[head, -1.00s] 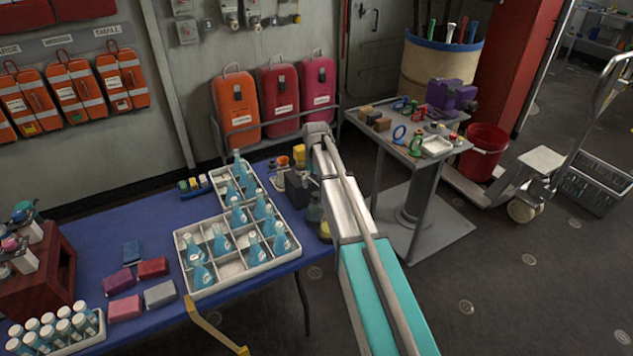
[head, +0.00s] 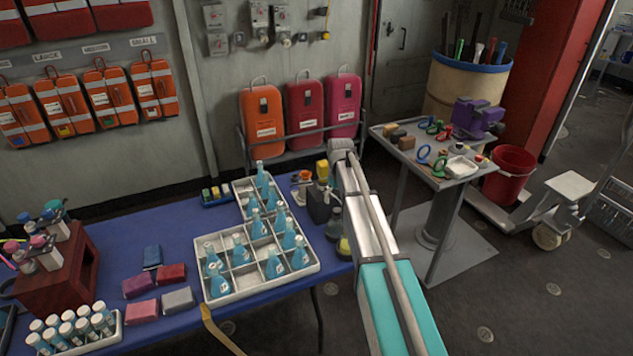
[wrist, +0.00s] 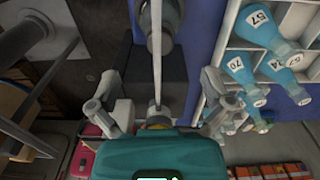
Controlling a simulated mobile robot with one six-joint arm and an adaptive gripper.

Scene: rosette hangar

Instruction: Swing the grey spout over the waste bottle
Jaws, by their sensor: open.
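My gripper (wrist: 160,108) is open, its two fingers spread on either side of a dark block (wrist: 165,80). A thin light-grey rod (wrist: 157,55), which looks like the spout, runs down the middle between the fingers. A yellow piece shows at its lower end. A round grey shape (wrist: 160,22) lies under the rod's upper end; I cannot tell if it is the waste bottle. In the head view the dark block (head: 318,205) stands at the table's right end, with a grey-tinted bottle (head: 333,226) beside it. My arm hides the gripper there.
A white divided tray (head: 262,286) of blue flasks stands just left of the dark block. Orange-topped small items (head: 303,177) sit behind the block. A grey side table (head: 430,165) with tools stands to the right.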

